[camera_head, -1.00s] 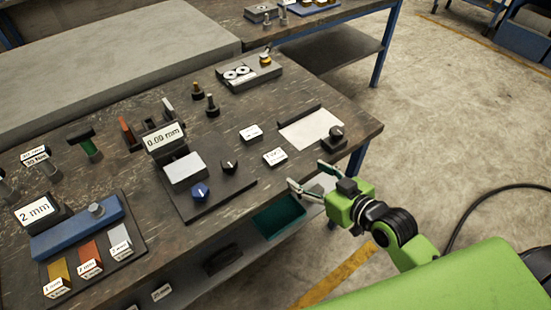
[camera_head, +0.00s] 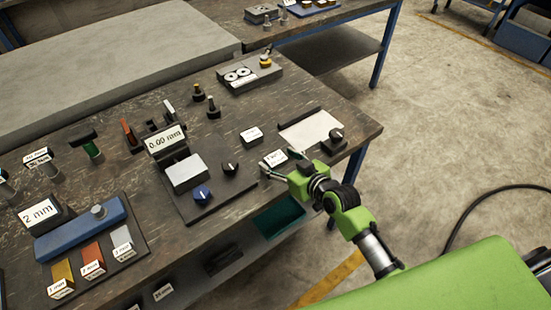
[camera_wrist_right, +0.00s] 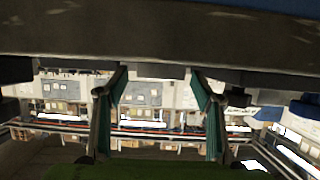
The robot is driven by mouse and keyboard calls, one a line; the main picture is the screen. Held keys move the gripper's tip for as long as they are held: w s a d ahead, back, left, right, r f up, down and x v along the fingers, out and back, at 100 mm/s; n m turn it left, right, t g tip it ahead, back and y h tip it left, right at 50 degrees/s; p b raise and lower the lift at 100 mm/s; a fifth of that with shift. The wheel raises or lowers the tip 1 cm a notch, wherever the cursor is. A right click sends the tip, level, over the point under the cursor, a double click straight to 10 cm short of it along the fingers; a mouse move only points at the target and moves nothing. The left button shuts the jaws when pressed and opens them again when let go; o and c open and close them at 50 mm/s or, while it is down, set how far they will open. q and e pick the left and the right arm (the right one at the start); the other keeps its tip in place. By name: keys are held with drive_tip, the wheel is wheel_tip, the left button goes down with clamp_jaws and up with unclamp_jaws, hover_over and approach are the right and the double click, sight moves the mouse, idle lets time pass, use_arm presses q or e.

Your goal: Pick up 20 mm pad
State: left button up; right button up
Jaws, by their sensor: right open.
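No label that I can read clearly says 20 mm. A yellow block (camera_head: 61,279), a red block (camera_head: 92,261) and a pale grey block (camera_head: 121,244) with small mm labels stand on a dark tray at the front left of the bench. A white label (camera_head: 163,292) on the lower shelf ends in mm, but its number is blurred. My right gripper (camera_head: 278,160) is open and empty at the bench's front edge, by a small white-topped block (camera_head: 274,158). In the right wrist view its two fingers (camera_wrist_right: 158,78) stand apart with nothing between them.
A measuring device with a 0.00 mm display (camera_head: 166,139) and a blue knob (camera_head: 202,193) stands mid-bench. A 2 mm sign (camera_head: 40,212) and a blue bar (camera_head: 75,235) are at the left. A teal bin (camera_head: 279,221) sits below the bench edge.

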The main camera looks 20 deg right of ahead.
drive_tip(key=shift+w+a+f, duration=0.1)
drive_tip(key=shift+w+f, duration=0.05)
drive_tip(key=shift+w, duration=0.15)
drive_tip(key=c, duration=1.4)
drive_tip(key=shift+c, duration=0.8)
